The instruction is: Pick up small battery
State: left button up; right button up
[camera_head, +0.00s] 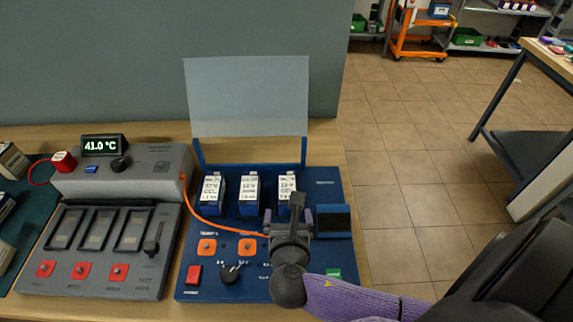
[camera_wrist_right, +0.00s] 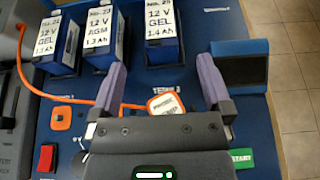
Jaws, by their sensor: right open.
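Three small blue batteries with white labels stand in a row on the blue test panel (camera_head: 331,184): the left one (camera_head: 212,194), the middle one (camera_head: 249,194) and the right one (camera_head: 287,187). In the right wrist view the right battery (camera_wrist_right: 163,35) reads 12 V GEL, the middle one (camera_wrist_right: 105,43) 12 V AGM, the left one (camera_wrist_right: 53,38) GEL. My right gripper (camera_head: 292,215) is over the panel, just in front of the right battery. In the wrist view its purple fingers (camera_wrist_right: 161,80) are apart with nothing between them. The left gripper is out of view.
A clear raised cover (camera_head: 247,95) stands behind the batteries. An orange cable (camera_head: 196,215) crosses the panel. A grey charger (camera_head: 95,285) with a 41.0 °C display (camera_head: 102,146) stands left.

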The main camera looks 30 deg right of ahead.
aim_at(287, 190)
jog(key=shift+w+d, duration=0.2)
jog(key=shift+w, duration=0.1)
jog(key=b+x, duration=0.3)
jog(key=x, duration=0.6)
jog(key=shift+s+f+b, duration=0.1)
jog(key=shift+f+b, duration=0.05)
jog(key=shift+b, duration=0.15)
jog(key=shift+c, duration=0.3)
jog(key=shift+c, duration=1.1)
jog(key=c, duration=1)
grip_shut()
